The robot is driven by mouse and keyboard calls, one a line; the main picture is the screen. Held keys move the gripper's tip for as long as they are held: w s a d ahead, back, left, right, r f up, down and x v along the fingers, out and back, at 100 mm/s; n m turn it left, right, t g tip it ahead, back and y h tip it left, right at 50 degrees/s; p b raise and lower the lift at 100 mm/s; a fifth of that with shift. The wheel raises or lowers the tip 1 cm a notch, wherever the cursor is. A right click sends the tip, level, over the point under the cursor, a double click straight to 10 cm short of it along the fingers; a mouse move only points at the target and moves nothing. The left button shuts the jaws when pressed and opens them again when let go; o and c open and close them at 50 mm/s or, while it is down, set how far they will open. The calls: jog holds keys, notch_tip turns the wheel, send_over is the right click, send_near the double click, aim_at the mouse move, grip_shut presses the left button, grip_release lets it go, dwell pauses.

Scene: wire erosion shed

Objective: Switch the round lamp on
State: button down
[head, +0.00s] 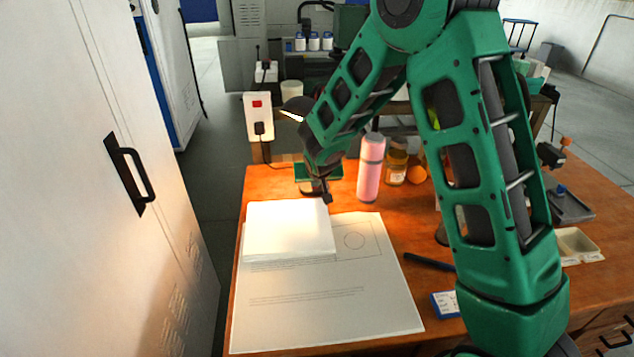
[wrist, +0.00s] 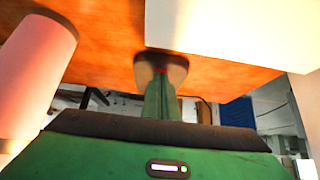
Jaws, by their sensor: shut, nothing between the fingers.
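A desk lamp with a dark rounded head (head: 297,106) stands at the back left of the desk, partly hidden behind my arm. The underside of its head glows white, and the papers below are brightly lit. A dark round base (wrist: 160,68) with a small red spot shows in the wrist view. My gripper (head: 327,197) is shut and empty, pointing down at the back of the desk. In the wrist view my gripper (wrist: 161,80) has its fingertips over the red spot; I cannot tell whether they touch it.
A pink bottle (head: 371,168) stands just right of my gripper, with a jar (head: 397,167) beyond it. A white block (head: 289,228) lies in front on a large sheet (head: 325,300). A socket panel (head: 258,115) stands behind the desk. A white cabinet (head: 85,200) is at left.

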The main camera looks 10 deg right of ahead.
jog(key=shift+w+r, duration=0.1)
jog(key=shift+r, duration=0.1)
jog(key=shift+r, duration=0.6)
jog(key=shift+r, duration=0.25)
jog(key=v, duration=1.2)
jog(key=shift+s, duration=0.4)
jog(key=shift+r, duration=0.15)
